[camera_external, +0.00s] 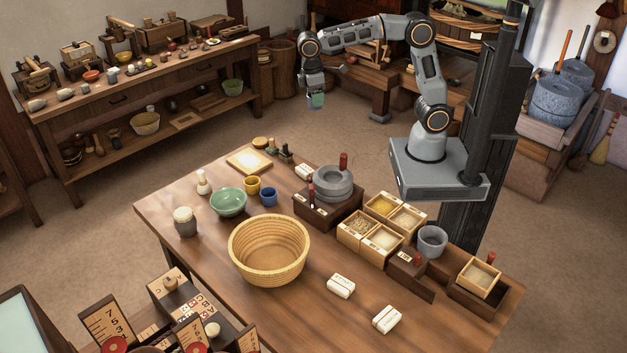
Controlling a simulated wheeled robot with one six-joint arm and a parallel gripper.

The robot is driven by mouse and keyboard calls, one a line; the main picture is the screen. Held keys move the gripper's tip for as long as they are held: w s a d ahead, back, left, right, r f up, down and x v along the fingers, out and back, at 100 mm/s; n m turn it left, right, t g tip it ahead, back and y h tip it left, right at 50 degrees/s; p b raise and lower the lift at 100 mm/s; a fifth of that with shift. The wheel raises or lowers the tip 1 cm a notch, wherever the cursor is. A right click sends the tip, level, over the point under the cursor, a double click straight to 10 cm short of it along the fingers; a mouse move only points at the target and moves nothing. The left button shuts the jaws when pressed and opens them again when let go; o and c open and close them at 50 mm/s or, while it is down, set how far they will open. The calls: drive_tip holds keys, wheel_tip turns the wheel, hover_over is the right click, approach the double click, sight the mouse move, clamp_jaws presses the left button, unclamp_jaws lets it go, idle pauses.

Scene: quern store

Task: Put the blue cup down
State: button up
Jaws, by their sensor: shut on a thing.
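My gripper (313,90) hangs from the raised arm at the top middle, above the floor between the near table and the back bench. A dark blue cup (268,197) stands upright on the near table (335,245), beside a yellow cup (252,185) and a green bowl (228,203). My gripper is well apart from these.
A woven basket (269,250), a stone quern (333,183) and several wooden boxes of grain (358,226) occupy the near table. Two white packets (341,286) (386,319) lie at its front right. Bare wood shows at front middle. The back bench (140,73) is crowded.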

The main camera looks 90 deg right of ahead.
sight(312, 107)
drive_tip(key=s+a+n+t+p, duration=0.1)
drive_tip(key=s+a+n, duration=0.2)
drive_tip(key=a+n, duration=1.4)
drive_tip(key=s+a+n+t+p, duration=0.2)
drive_tip(key=s+a+n, duration=0.1)
drive_tip(key=a+n, duration=1.4)
drive_tip(key=w+a+f+p, duration=0.1)
drive_tip(key=w+a+f, duration=0.2)
drive_tip(key=f, duration=0.3)
drive_tip(key=w+a+f+p, duration=0.2)
drive_tip(key=w+a+f, duration=0.1)
drive_tip(key=f, duration=0.3)
drive_tip(key=w+a+f+m+p, duration=0.1)
drive_tip(key=w+a+f+p, duration=0.1)
drive_tip(key=w+f, duration=0.3)
drive_tip(key=shift+w+a+f, duration=0.15)
drive_tip(key=shift+a+f, duration=0.4)
drive_tip(key=shift+a, duration=0.1)
